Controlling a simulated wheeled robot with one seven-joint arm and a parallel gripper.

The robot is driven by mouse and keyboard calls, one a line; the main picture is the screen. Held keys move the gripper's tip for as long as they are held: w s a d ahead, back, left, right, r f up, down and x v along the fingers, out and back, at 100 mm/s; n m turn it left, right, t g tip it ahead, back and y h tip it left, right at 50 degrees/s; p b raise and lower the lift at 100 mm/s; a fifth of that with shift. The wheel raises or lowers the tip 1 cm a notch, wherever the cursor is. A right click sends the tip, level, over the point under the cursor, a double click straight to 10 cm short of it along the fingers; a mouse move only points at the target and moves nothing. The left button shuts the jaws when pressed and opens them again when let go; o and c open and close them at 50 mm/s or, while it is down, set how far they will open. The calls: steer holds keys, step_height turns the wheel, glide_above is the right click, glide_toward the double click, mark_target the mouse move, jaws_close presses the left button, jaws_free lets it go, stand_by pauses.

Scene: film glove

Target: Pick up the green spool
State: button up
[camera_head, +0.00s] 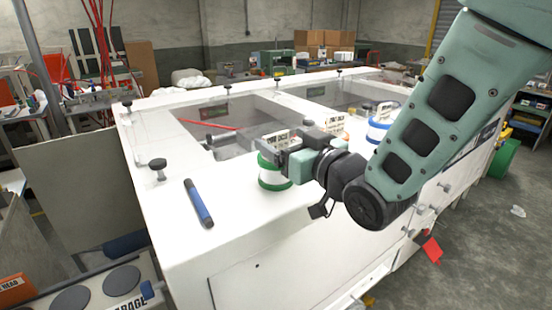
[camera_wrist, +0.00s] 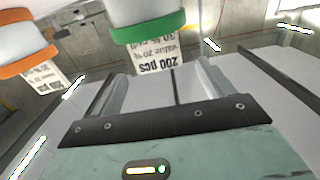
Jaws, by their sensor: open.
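The green spool (camera_head: 273,181), white with green rims, stands on the white machine top (camera_head: 235,228) in the head view. My gripper (camera_head: 273,158) is at its upper part, and hides some of it. In the wrist view the green spool (camera_wrist: 148,34) shows at the top centre, just beyond the two open fingers (camera_wrist: 160,75). A printed label reading "200 pcs" hangs at its rim there. The space between the fingers looks empty. I cannot tell whether a finger touches the spool.
An orange-rimmed spool (camera_wrist: 27,63) is beside the green one in the wrist view. A blue-rimmed spool (camera_head: 377,132) stands farther right in the head view. A blue cylinder (camera_head: 198,204) lies to the left. The front of the top is clear.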

mark_target(277, 137)
steer(key=shift+p+x, duration=1.65)
steer(key=shift+x, duration=0.65)
steer(key=shift+w+a+f, duration=0.2)
steer(key=shift+w, duration=0.25)
steer(key=c, duration=1.3)
steer(key=shift+c, duration=0.7)
steer(key=shift+r, duration=0.1)
